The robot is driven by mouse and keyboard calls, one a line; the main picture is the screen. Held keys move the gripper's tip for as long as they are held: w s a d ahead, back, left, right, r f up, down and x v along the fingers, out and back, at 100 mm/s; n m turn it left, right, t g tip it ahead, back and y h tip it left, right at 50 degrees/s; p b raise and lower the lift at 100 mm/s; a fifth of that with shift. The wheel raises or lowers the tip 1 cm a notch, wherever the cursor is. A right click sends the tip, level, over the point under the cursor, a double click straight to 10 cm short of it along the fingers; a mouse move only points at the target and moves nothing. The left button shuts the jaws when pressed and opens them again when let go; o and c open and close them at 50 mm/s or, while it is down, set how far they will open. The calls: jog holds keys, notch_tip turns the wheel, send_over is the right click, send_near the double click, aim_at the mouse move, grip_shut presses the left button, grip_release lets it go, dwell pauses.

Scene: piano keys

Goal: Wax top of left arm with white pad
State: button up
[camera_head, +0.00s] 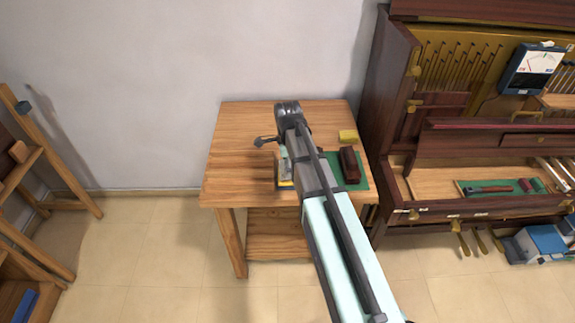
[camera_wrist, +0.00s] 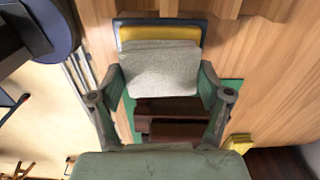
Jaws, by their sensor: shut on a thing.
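The white pad (camera_wrist: 160,72) is a pale, textured block between the two fingers of my gripper (camera_wrist: 161,88) in the wrist view. My gripper is shut on its sides. A yellow layer in a dark blue-grey holder (camera_wrist: 160,32) shows right beyond the pad; I cannot tell whether they touch. In the head view, my gripper is over the wooden table, mostly hidden by my arm. The piano's left arm (camera_head: 388,192) is at the lower left front of the dark red-brown piano (camera_head: 393,65), right of the table.
The wooden table (camera_head: 243,130) carries a green mat (camera_head: 360,184), a dark brown block (camera_head: 349,164) and a yellow block (camera_head: 348,136). A wooden rack (camera_head: 55,160) stands at far left. A blue-framed meter (camera_head: 533,70) sits on the piano. The table's left side is clear.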

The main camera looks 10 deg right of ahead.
jog(key=shift+f, duration=0.6)
dwell(2.2)
jog(key=shift+r+p, duration=2.5)
jog(key=shift+r, duration=1.05)
